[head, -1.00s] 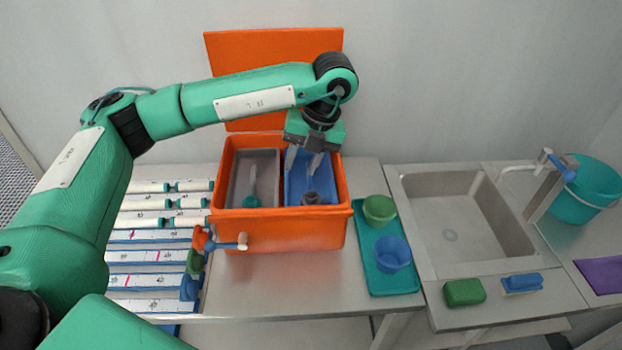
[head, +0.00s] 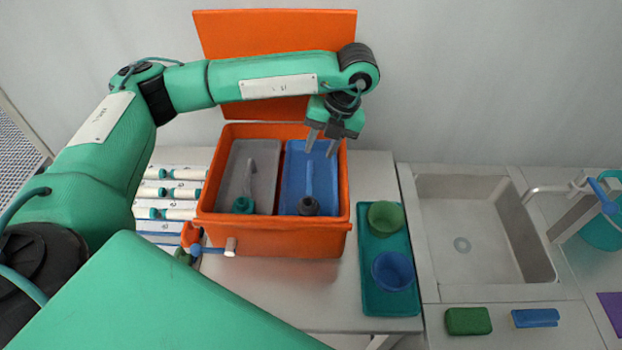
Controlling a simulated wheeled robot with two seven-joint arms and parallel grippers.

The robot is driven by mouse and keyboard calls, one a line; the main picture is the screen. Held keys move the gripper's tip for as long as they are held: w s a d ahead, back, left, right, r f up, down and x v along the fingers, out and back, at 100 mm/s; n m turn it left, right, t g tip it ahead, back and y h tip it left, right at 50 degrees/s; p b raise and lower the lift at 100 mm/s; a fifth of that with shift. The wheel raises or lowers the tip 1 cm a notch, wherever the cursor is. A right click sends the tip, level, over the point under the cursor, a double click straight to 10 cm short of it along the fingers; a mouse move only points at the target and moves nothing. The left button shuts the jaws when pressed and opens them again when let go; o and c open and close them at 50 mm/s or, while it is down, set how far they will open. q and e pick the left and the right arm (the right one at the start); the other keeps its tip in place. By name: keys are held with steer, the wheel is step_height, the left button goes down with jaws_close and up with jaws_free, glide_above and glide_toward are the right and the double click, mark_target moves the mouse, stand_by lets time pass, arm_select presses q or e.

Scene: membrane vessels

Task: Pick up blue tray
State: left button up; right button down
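The blue tray (head: 297,170) lies in the right half of the open orange box (head: 270,240). A blue-handled tool with a dark round end (head: 309,205) rests in it. My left gripper (head: 320,149) is over the right back part of the box, above the blue tray, fingers apart and pointing down. Nothing shows between the fingers. I cannot tell from this angle how high the fingertips are above the tray. My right gripper is not in view.
A grey tray (head: 238,165) with a green-ended tool sits left of the blue tray. The box's orange lid (head: 225,50) stands up behind. A teal tray (head: 400,303) with a green cup (head: 385,217) and a blue cup (head: 393,271) is right of the box, before the sink (head: 475,230).

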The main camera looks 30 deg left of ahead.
mark_target(311, 171)
arm_select(q)
steer(key=x, duration=0.3)
steer(key=shift+w+a+f+p, duration=0.15)
steer(key=shift+f+p, duration=0.25)
steer(key=shift+f, duration=0.35)
steer(key=p+x, duration=0.1)
steer(key=x, duration=0.1)
steer(key=p+x, duration=0.2)
steer(key=shift+s+f, duration=0.1)
steer(key=shift+s, duration=0.3)
steer(key=shift+f, duration=0.35)
jaws_close()
